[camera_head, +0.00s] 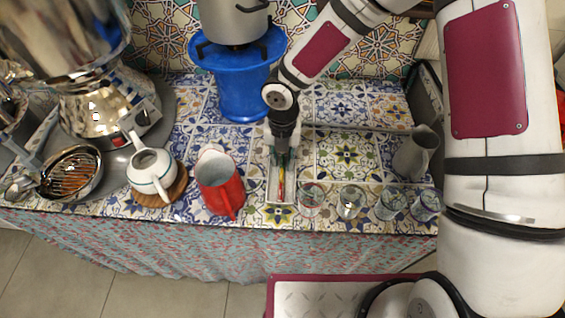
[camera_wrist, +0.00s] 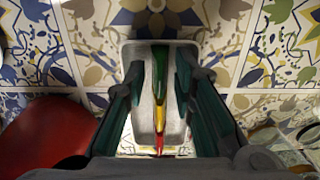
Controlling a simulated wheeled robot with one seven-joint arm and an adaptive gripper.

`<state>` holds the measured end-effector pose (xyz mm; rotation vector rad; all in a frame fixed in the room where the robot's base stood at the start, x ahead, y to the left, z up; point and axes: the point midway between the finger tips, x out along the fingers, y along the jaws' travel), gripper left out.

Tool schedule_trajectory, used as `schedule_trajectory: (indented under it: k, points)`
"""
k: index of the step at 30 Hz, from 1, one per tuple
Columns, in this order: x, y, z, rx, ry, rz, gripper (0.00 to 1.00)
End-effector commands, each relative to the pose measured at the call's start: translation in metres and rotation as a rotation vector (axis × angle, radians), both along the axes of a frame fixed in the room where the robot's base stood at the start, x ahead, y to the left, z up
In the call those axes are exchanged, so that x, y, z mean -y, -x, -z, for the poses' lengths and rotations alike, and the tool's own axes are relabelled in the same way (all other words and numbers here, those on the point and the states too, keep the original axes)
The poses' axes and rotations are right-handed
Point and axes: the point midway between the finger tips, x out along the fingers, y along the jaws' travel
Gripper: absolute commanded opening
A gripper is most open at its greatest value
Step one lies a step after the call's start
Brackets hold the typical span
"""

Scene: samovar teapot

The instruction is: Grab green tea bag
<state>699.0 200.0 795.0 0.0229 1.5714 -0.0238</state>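A small white tray (camera_wrist: 146,111) holds a row of narrow tea bags standing on edge. The green tea bag (camera_wrist: 160,66) is at the far end, with a yellow one (camera_wrist: 160,119) and a red one (camera_wrist: 159,142) nearer. In the head view the tray (camera_head: 272,192) lies on the tiled counter, its far part hidden under my gripper (camera_head: 282,155). In the wrist view my gripper (camera_wrist: 159,70) is open and points down over the tray. Its fingers are on either side of the green tea bag, with gaps showing. I cannot tell its exact height.
A red pitcher (camera_head: 219,182) stands close left of the tray, and several glasses (camera_head: 350,202) stand to the right. A white teapot (camera_head: 150,172), a blue stand (camera_head: 240,85) with a pot, and a grey jug (camera_head: 415,152) are farther off.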

Motion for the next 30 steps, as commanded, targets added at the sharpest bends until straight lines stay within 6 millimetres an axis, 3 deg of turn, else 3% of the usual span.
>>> schedule_trajectory:
  k: [10, 14, 25, 30]
  points:
    - [0.000, 0.000, 0.009, 0.001, 0.000, 0.000, 0.24]
    - [0.000, 0.000, 0.008, 0.001, 0.000, 0.000, 0.06]
    - [0.000, 0.000, 0.007, 0.002, 0.000, 0.000, 0.06]
    - [0.001, -0.001, -0.012, 0.004, -0.001, 0.002, 0.06]
